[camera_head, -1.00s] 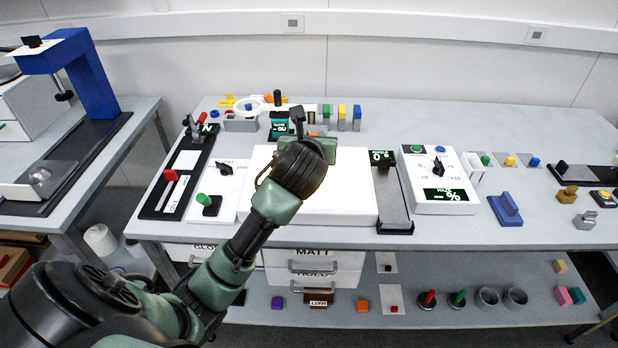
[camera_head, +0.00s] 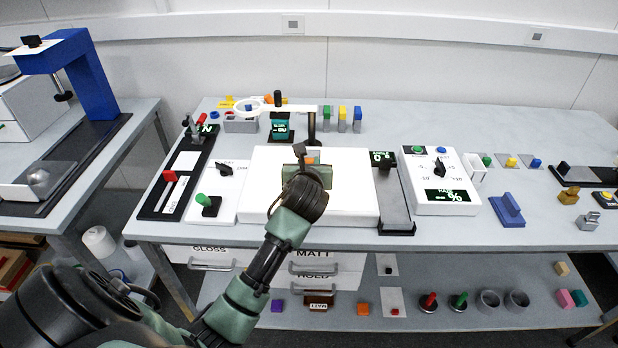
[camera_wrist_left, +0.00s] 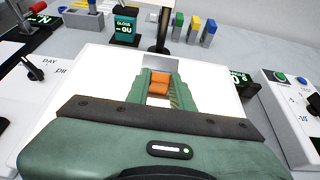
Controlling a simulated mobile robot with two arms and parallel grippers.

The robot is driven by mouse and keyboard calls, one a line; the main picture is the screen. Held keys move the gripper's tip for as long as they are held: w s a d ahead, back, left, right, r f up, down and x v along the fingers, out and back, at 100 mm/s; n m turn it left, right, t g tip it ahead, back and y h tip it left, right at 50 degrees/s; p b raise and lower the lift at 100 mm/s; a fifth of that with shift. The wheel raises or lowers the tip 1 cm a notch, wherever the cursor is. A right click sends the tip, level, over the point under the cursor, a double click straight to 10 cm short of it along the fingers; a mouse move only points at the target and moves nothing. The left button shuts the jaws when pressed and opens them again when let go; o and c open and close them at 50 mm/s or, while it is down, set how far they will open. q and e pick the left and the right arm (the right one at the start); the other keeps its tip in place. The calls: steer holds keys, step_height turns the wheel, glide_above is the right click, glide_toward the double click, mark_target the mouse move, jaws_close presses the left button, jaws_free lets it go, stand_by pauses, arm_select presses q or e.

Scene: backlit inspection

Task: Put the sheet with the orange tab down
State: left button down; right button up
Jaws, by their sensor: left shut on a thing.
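My left gripper (camera_head: 308,165) is over the back half of the white light panel (camera_head: 345,200). In the left wrist view its green fingers (camera_wrist_left: 160,88) are shut on the orange tab (camera_wrist_left: 160,80). A speck of the orange tab also shows in the head view (camera_head: 310,160). The sheet itself is hard to make out against the bright panel (camera_wrist_left: 95,80); a small grey patch shows just beyond the tab. I cannot tell whether the sheet touches the panel. My right gripper is not in view.
A white ring magnifier (camera_head: 255,107) on a dark post stands behind the panel. A knob box (camera_head: 222,180) is left of the panel; a dark grey tray (camera_head: 393,200) and the haze meter box (camera_head: 440,180) are right. Coloured blocks stand behind.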

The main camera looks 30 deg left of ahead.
arm_select(q)
steer(key=shift+f, duration=2.4)
steer(key=c, duration=1.2)
jaws_free()
steer(key=shift+c, duration=0.2)
steer(key=v, duration=1.2)
